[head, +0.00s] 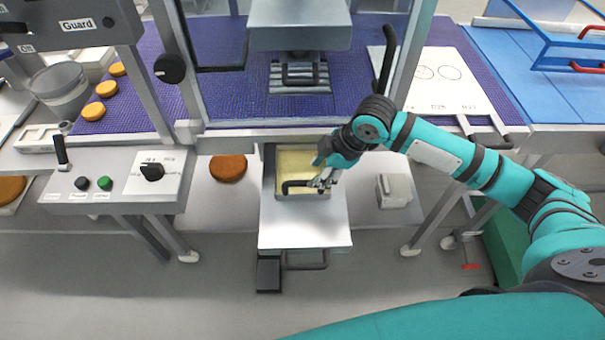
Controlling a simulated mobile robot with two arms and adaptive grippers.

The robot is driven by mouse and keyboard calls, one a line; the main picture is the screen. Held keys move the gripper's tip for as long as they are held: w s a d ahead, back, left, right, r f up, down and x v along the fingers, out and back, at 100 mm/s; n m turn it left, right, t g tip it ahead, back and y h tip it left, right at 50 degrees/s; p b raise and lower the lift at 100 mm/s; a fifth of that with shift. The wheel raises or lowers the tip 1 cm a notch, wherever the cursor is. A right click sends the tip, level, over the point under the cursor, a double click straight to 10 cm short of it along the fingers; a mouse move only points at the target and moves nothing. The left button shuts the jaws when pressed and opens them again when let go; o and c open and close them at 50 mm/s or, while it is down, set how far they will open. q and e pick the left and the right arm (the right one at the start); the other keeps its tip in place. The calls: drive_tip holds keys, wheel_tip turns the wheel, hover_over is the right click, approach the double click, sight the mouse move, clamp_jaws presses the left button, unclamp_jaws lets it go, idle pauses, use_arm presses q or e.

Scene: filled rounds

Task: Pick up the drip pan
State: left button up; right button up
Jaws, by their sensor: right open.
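The drip pan (290,197) is a grey rectangular pan with a pale yellow inside. It sits at the back of a light pull-out shelf (304,229) under the machine, in the middle of the head view. A black bar handle (296,184) runs along its front. My right gripper (322,184) is open at the right end of this handle; I cannot tell whether it touches it. My right wrist hides the pan's right back part. My left gripper is not in view.
A brown round (228,167) lies on the lower shelf left of the pan, and a pale block (394,190) stands to the right. The purple conveyor (345,75) and a machine frame are above. A control box (120,180) is at the left. The floor in front is clear.

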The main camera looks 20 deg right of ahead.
drive_tip(key=x, duration=0.4)
drive_tip(key=p+x, duration=0.1)
drive_tip(key=x, duration=0.1)
drive_tip(key=shift+s+a+f, duration=0.15)
drive_tip(key=shift+s+f, duration=0.05)
drive_tip(key=shift+f, duration=0.1)
clamp_jaws()
drive_tip(key=shift+r, duration=0.1)
